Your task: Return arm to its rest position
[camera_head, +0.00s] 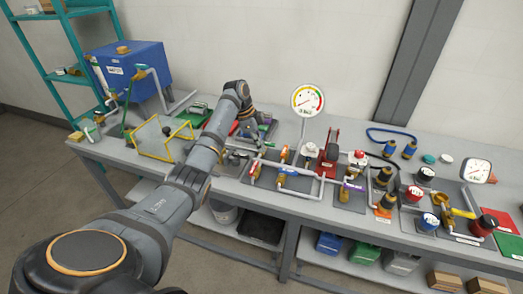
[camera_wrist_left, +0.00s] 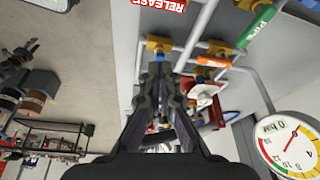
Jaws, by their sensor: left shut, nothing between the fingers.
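My left arm reaches from the lower left of the head view across the front of the bench, its wrist bent down at the far end. My left gripper (camera_head: 250,130) is over the bench, left of the pipe assembly (camera_head: 290,172), its fingers partly hidden by the wrist. In the left wrist view the gripper (camera_wrist_left: 160,68) is shut and empty, with the pipes and brass fittings behind its fingertips. I cannot tell how far the fingertips are from the pipes. My right gripper is in neither view.
A round gauge (camera_head: 308,99) stands just right of the gripper. A yellow-framed guard (camera_head: 162,138) and a blue tank (camera_head: 130,72) are to the left. Valves, knobs and a second gauge (camera_head: 475,171) crowd the right. Bins (camera_head: 365,250) sit on the lower shelf.

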